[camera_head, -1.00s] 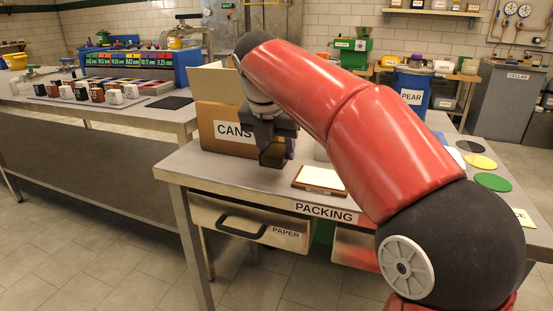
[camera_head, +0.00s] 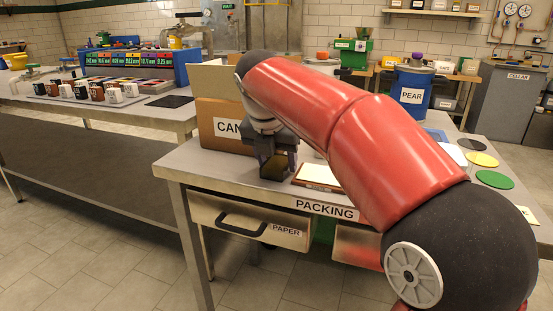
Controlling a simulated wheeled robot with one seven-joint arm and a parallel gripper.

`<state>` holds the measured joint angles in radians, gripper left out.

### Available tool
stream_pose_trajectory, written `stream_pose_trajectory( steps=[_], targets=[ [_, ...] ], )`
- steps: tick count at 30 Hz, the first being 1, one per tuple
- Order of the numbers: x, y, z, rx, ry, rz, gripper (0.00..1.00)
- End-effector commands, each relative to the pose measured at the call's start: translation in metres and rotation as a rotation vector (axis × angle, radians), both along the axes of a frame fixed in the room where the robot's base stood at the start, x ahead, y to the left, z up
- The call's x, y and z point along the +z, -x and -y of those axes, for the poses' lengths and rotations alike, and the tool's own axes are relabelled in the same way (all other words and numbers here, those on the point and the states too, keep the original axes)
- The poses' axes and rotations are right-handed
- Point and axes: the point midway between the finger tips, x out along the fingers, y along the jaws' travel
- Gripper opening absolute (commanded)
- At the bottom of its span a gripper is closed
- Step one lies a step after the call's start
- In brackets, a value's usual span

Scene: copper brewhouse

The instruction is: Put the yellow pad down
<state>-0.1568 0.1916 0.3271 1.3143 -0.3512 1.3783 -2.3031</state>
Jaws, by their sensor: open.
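A flat round yellow pad (camera_head: 482,159) lies on the right part of the packing table (camera_head: 228,176), between a black disc (camera_head: 471,145) and a green disc (camera_head: 495,180). My gripper (camera_head: 277,170) is low over the table's left part, in front of the cans box (camera_head: 228,128), well left of the yellow pad. It is open, and I see nothing held in it. Whether its fingertips touch the table I cannot tell.
A brown-edged board with a white face (camera_head: 315,178) lies just right of my gripper, partly behind my arm. A white disc (camera_head: 452,154) lies left of the yellow pad. A paper drawer (camera_head: 248,222) is under the front edge. My arm hides the table's middle.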

Motion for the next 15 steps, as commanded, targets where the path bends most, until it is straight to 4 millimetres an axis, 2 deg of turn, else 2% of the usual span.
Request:
stream_pose_trajectory(
  steps=[5, 15],
  targets=[
    [0.018, 0.005, -0.003, 0.002, -0.001, 0.004, 0.54],
    [0.086, 0.031, -0.012, 0.002, -0.002, 0.003, 0.54]
  ],
)
